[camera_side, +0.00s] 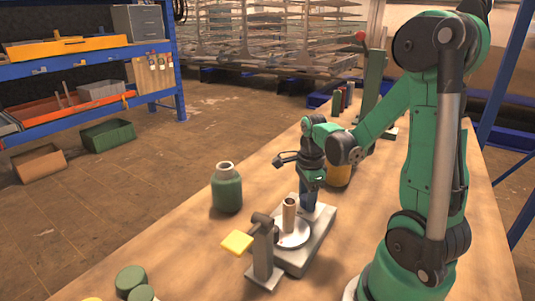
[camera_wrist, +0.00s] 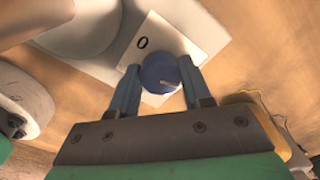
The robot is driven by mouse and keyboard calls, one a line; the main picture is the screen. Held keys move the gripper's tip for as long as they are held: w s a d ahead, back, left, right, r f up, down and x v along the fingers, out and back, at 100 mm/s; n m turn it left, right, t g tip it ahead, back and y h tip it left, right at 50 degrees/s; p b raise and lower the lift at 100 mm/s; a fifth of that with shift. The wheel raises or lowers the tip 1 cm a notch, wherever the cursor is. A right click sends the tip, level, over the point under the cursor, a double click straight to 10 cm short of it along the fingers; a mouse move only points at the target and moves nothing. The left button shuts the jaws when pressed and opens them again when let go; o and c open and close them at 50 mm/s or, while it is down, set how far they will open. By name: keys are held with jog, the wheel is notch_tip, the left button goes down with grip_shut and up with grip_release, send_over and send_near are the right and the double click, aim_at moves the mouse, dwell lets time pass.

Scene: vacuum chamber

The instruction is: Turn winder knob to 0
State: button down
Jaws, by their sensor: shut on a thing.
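The winder (camera_side: 309,246) stands on the bench, with a grey base, a pale round disc and a tan upright spool (camera_side: 289,214). Its blue round knob (camera_wrist: 159,67) is in the middle of the wrist view, in front of a white plate marked "0" (camera_wrist: 142,43). A short pale mark on the knob points to the lower right, away from the 0. My gripper (camera_wrist: 160,74) is shut on the knob, with a blue finger at its left and its right. In the side view my gripper (camera_side: 309,201) reaches down at the back end of the winder, and the knob is hidden there.
Green round pieces (camera_side: 130,279) lie at the front left. Wooden bench (camera_side: 190,250) between is clear.

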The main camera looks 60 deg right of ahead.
jog(key=shift+n, duration=0.4)
jog(key=n, duration=1.3)
jog(key=shift+s, duration=0.1)
jog(key=n, duration=0.4)
jog(key=shift+n, duration=0.3)
jog(key=n, duration=1.1)
